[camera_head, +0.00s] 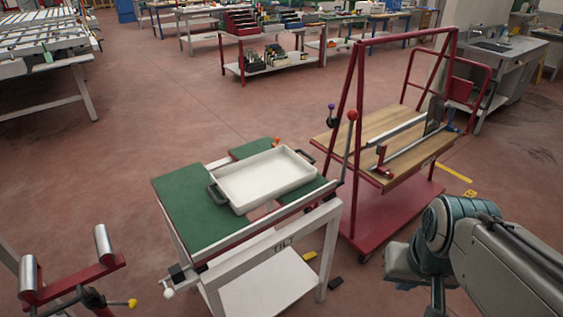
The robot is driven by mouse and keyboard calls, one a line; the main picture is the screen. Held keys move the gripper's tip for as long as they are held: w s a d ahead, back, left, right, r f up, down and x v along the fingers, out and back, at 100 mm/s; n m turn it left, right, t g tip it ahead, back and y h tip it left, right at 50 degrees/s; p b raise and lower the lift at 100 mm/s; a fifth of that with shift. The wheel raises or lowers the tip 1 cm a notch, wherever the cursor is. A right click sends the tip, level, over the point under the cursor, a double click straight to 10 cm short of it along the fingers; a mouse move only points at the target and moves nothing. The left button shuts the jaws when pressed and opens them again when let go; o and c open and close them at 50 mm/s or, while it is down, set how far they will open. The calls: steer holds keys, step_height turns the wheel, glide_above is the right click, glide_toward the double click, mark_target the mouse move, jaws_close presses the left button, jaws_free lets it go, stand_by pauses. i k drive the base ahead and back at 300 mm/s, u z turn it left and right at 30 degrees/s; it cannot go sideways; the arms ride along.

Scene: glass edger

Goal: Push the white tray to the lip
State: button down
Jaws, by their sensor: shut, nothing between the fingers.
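The white tray (265,180) is shallow, rectangular and empty, with dark handles at its left and right ends. It lies flat across the green-topped table (183,195), over a gap between the green panels. A pale rail with a red edge (262,226) runs along the table's near right side; the tray lies behind it. I cannot tell whether this rail is the lip. My arm shows at the lower right, apart from the table and tray. My gripper's fingers do not show in this view.
A red-framed trolley with a wooden top (372,145) stands close to the table's right. A red roller stand (72,283) is at the lower left. A red lever ball (352,115) rises near the tray's right end. Open floor lies behind the table.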

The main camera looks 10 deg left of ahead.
mark_target(248, 184)
steer(key=u, duration=0.65)
steer(key=i, duration=1.05)
steer(key=u, duration=0.85)
